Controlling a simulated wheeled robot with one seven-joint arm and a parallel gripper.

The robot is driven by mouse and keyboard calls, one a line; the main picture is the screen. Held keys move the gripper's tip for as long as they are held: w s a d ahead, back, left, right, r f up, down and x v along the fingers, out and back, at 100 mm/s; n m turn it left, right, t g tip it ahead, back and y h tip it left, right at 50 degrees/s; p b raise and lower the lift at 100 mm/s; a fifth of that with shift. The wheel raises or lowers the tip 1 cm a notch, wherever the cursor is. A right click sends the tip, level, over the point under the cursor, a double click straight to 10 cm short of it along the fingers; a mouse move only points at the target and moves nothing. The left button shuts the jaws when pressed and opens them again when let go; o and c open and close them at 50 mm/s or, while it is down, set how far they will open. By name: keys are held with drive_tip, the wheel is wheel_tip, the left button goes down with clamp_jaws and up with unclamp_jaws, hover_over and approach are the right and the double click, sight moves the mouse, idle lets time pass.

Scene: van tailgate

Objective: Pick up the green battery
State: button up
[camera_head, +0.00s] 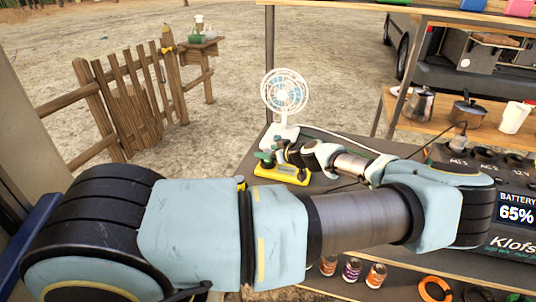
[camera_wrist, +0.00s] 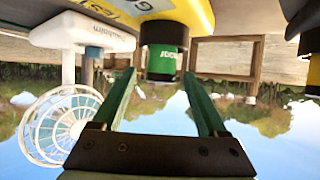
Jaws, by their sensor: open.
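The wrist view is upside down. In it the green battery (camera_wrist: 163,62), a short dark green cylinder with pale lettering, sticks out of a black holder on the yellow tester (camera_wrist: 185,10). My gripper (camera_wrist: 158,76) is open, with one green finger on each side of the battery's free end. Gaps show between battery and fingers, and nothing is gripped. In the head view my gripper (camera_head: 268,158) is at the yellow tester (camera_head: 282,173) on the grey surface; I cannot clearly make out the battery there, as gripper and arm crowd it.
A white fan (camera_head: 284,95) stands right behind the tester and also shows in the wrist view (camera_wrist: 62,125). Pots and a white cup (camera_head: 514,117) stand on a shelf behind. Cans (camera_head: 352,270) sit on a lower shelf.

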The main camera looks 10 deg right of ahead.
drive_tip(key=shift+w+f, duration=0.1)
drive_tip(key=shift+w, duration=0.05)
clamp_jaws()
idle(0.5)
